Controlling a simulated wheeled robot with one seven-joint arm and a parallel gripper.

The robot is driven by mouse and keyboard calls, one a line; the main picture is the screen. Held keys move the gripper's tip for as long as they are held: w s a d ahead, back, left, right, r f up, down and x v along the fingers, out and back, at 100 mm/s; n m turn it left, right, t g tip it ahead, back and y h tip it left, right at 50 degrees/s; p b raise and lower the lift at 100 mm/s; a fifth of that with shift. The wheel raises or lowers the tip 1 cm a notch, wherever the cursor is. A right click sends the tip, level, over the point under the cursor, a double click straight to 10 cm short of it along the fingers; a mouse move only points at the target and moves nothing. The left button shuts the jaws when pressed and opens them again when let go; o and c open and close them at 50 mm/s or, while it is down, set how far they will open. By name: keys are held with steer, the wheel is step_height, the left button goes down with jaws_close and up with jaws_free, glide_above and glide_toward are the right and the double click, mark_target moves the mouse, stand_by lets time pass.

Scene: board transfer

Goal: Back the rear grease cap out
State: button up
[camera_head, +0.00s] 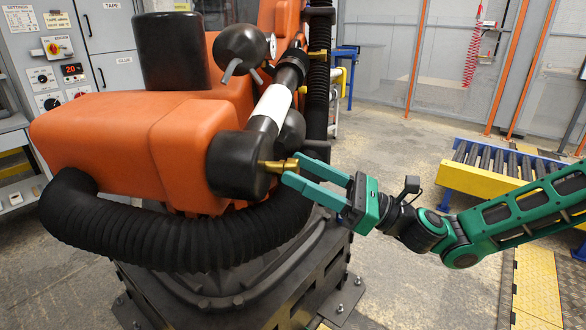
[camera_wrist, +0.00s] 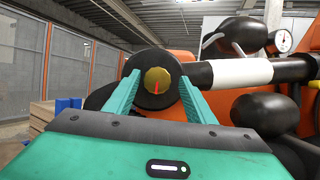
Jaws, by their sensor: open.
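A brass grease cap (camera_head: 268,166) sticks out of the dark round end housing (camera_head: 233,168) of a cylinder on the orange robot arm. My gripper (camera_head: 294,168) is open, with green fingers. In the wrist view its fingertips (camera_wrist: 160,84) stand either side of the cap, with the dark housing showing between. I see no clear contact. Whether the fingertips reach past the cap's outer face is hard to tell.
A thick black ribbed hose (camera_head: 190,240) loops below the housing. A dial gauge (camera_head: 272,46) and dark round bodies sit above along the cylinder. A control cabinet (camera_head: 62,50) stands back left. A yellow roller conveyor (camera_head: 487,184) stands right, behind my arm; open floor lies between.

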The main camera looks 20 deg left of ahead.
steer(key=shift+x, duration=0.85)
steer(key=shift+d, duration=0.1)
steer(key=shift+c, duration=0.3)
